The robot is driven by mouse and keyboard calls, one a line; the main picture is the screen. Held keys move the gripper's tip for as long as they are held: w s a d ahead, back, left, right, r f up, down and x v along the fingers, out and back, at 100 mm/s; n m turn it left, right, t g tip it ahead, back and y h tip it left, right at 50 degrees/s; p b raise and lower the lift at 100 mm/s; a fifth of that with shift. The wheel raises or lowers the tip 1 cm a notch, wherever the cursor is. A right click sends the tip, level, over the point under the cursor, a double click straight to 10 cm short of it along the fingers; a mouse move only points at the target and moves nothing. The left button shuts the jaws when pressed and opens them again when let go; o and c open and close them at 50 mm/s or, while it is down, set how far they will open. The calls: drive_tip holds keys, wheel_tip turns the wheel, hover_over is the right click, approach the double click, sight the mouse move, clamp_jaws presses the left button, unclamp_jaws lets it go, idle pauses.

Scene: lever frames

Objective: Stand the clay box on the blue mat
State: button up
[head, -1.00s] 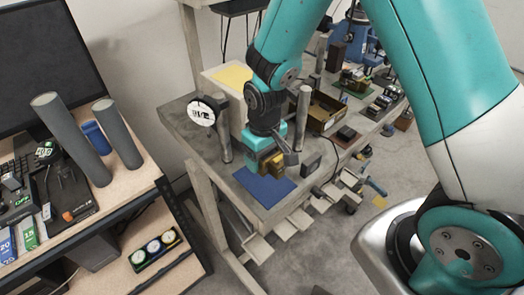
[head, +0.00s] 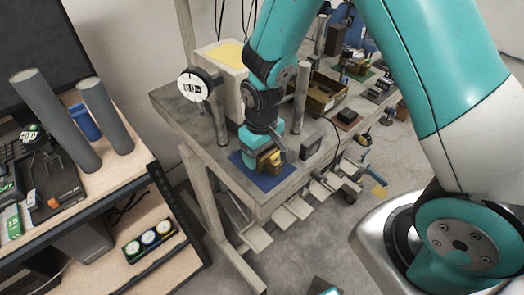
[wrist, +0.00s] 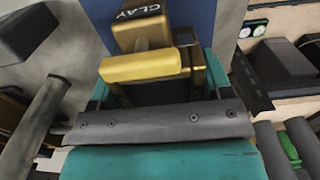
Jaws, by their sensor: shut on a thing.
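The clay box (wrist: 133,34) is a brownish-gold block with a dark face lettered CLAY, seen in the wrist view just beyond my gripper's fingers. My gripper (head: 268,160) is shut on it, low over the blue mat. The blue mat (head: 248,174) lies flat near the front corner of the grey bench, and it also fills the top middle of the wrist view (wrist: 196,18). My gripper hides much of the box in the head view. I cannot tell whether its bottom touches the mat.
A dark block (head: 310,146) stands right of the mat. Metal posts (head: 301,98) and a round dial (head: 196,86) stand close behind and left. An open brown carton (head: 325,93) is further back. The bench's front edge is close to the mat.

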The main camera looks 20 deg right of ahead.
drive_tip(key=shift+s+f+b, duration=0.2)
drive_tip(key=shift+f+b, duration=0.55)
drive_tip(key=shift+f, duration=0.3)
clamp_jaws()
drive_tip(key=o, duration=1.5)
unclamp_jaws()
drive_tip(key=shift+f, duration=0.15)
drive_tip(key=shift+o, duration=0.6)
drive_tip(key=shift+w+r, duration=0.1)
drive_tip(key=shift+r, duration=0.25)
wheel_tip(320, 180, up, 17)
drive_tip(key=b, duration=0.2)
drive_tip(key=s+a+r+n+y, duration=0.1)
drive_tip(key=s+a+r+y, duration=0.1)
drive_tip(key=s, duration=0.6)
drive_tip(key=s+a+r+n+y, duration=0.1)
drive_tip(key=s+a+r+n, duration=0.1)
drive_tip(key=s, duration=0.6)
drive_tip(key=shift+s+r+y, duration=0.3)
drive_tip(key=shift+r+y, duration=0.1)
drive_tip(key=shift+r, duration=0.25)
